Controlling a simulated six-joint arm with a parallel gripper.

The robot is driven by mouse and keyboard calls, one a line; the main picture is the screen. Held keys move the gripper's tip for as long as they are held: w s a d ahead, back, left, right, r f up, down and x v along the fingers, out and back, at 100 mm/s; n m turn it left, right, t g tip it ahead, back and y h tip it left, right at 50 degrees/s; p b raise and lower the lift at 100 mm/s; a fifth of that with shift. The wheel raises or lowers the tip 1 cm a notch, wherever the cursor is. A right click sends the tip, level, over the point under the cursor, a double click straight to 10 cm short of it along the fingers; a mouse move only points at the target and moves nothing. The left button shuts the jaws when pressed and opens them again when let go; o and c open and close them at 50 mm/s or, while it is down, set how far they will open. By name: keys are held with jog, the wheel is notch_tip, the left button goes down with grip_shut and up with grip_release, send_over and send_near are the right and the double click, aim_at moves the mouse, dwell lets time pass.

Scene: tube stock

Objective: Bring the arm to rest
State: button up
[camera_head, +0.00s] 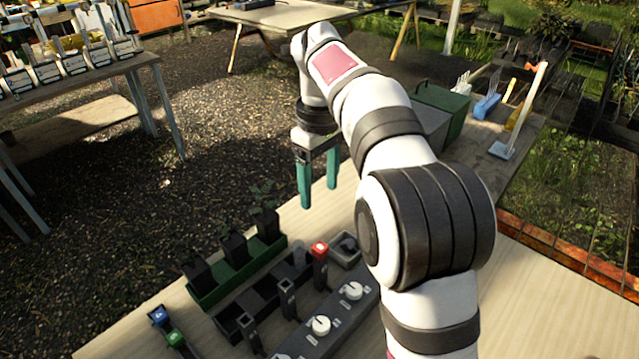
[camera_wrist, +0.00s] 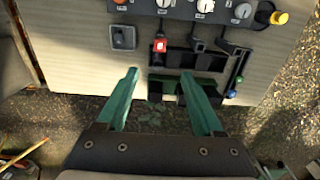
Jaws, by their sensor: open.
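My gripper (camera_head: 319,186) hangs over the far edge of the light wooden table (camera_head: 218,343), its two teal fingers apart with nothing between them. In the wrist view my gripper (camera_wrist: 165,100) is also open and empty, with the green rack beyond its fingertips. My arm reaches up from the front right and bends down at the wrist. It hides part of the table's right side.
A green rack (camera_head: 212,292) with several black holders, a black rack with a red-capped tube (camera_head: 319,265), a small grey tray (camera_head: 345,250) and a panel with white knobs (camera_head: 320,325) stand below. Blue and green pieces (camera_head: 175,338) lie front left. A green box (camera_head: 440,107) stands behind my arm.

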dwell(0.3)
jog(key=s+d+m, duration=0.4)
jog(key=s+m, duration=0.2)
jog(key=s, duration=0.7)
jog(key=s+f+m+y, duration=0.1)
jog(key=s+f+m, duration=0.3)
jog(key=s, duration=0.5)
jog(key=s+f+m, duration=0.3)
jog(key=s+m, duration=0.1)
jog(key=s, duration=0.5)
jog(key=shift+s+d+f+m+y, duration=0.25)
jog(key=shift+s+f+m+y, duration=0.05)
jog(key=shift+s+f+y, duration=0.1)
jog(key=shift+o, duration=0.4)
jog(key=shift+w, duration=0.1)
